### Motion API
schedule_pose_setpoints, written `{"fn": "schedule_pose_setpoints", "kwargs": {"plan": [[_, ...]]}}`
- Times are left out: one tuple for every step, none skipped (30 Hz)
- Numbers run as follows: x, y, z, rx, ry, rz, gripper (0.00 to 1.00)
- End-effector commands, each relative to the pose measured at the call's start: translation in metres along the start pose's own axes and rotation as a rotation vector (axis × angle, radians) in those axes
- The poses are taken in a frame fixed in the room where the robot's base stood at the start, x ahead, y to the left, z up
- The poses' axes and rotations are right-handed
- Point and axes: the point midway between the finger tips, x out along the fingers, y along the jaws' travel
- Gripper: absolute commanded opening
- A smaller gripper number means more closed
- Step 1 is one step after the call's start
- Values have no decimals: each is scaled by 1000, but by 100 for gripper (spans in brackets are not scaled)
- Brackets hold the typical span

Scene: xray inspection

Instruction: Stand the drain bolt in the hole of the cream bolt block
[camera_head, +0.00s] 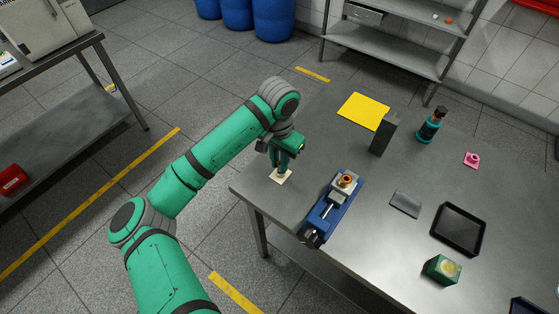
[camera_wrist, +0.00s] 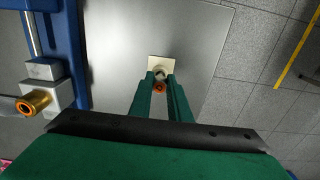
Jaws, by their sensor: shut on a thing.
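The cream bolt block (camera_head: 283,179) is a small pale square near the table's left corner. In the wrist view the block (camera_wrist: 157,62) lies just beyond my fingertips, with a dark spot beside the fingers. My gripper (camera_head: 282,165) points down over the block. In the wrist view my gripper (camera_wrist: 160,82) is shut on the drain bolt (camera_wrist: 160,88), whose copper-coloured end shows between the green fingers. The bolt's lower end is mostly hidden, and I cannot tell whether it is in the hole.
A blue vise (camera_head: 325,211) holding a copper-coloured fitting (camera_head: 347,179) stands right of the block. A dark upright block (camera_head: 384,135), yellow sheet (camera_head: 364,111), bottle (camera_head: 432,124), black tray (camera_head: 459,229) and green box (camera_head: 442,269) are farther off. The table edge is close by the block.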

Motion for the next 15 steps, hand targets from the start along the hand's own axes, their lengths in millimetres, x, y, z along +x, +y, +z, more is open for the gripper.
{"fn": "schedule_pose_setpoints", "kwargs": {"plan": [[1,0,0,0,0,1,0],[2,0,0,0,0,1,0],[3,0,0,0,0,1,0],[4,0,0,0,0,1,0],[4,0,0,0,0,1,0],[5,0,0,0,0,1,0],[6,0,0,0,0,0,0],[6,0,0,0,0,0,0],[7,0,0,0,0,0,0],[8,0,0,0,0,0,0],[8,0,0,0,0,0,0],[9,0,0,0,0,0,0],[10,0,0,0,0,0,0],[10,0,0,0,0,0,0],[11,0,0,0,0,0,0]]}}
